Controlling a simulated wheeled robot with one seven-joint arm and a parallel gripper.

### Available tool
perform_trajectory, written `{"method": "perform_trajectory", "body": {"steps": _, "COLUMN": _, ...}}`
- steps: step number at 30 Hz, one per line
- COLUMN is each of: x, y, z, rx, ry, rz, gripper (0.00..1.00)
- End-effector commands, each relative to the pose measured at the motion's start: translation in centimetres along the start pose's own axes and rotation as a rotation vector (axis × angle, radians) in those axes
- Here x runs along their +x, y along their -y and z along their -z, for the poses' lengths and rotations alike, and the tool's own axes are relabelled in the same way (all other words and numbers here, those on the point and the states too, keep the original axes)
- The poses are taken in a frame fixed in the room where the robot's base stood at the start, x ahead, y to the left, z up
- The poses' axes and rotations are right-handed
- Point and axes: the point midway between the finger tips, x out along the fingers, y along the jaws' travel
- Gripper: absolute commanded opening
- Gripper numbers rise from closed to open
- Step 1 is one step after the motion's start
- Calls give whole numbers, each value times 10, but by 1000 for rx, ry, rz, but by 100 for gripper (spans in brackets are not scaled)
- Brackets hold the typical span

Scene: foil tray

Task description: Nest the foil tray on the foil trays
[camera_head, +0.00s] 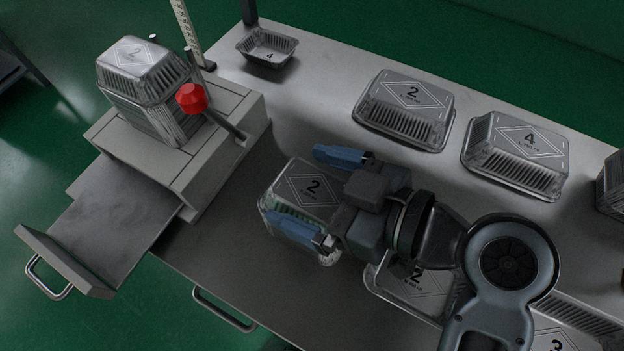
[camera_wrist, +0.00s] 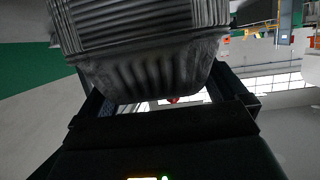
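A foil tray (camera_head: 305,188) marked 2 sits upside down between the two blue fingers of my gripper (camera_head: 318,193) in the head view. The fingers lie along its opposite sides and appear shut on it. In the wrist view the tray (camera_wrist: 155,70) fills the upper middle, its ribbed wall between the fingers, which partly cover it. Whether its rim is clear of the bench is hard to tell. The stack of foil trays (camera_head: 145,75), also marked 2 and upside down, stands on a grey fixture at the left, apart from my tray.
The grey fixture (camera_head: 236,98) has a red knob (camera_head: 191,97) on a rod near the stack, with a ruler post behind. Trays marked 2 (camera_head: 405,108) and 4 (camera_head: 515,155) and a small upright tray (camera_head: 267,46) stand on the bench. More trays lie beneath my arm.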

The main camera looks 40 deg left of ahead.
Motion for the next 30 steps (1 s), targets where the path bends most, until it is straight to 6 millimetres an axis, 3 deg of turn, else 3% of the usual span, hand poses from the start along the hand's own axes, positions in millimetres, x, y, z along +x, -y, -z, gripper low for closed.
{"method": "perform_trajectory", "body": {"steps": 8, "x": -2, "y": 0, "z": 0, "rx": 0, "ry": -1, "rz": -1, "gripper": 100}}
{"method": "perform_trajectory", "body": {"steps": 21, "x": -64, "y": -1, "z": 0, "rx": -1, "ry": -1, "rz": -3, "gripper": 100}}
{"method": "perform_trajectory", "body": {"steps": 30, "x": -78, "y": 0, "z": 0, "rx": 0, "ry": 0, "rz": 0, "gripper": 100}}
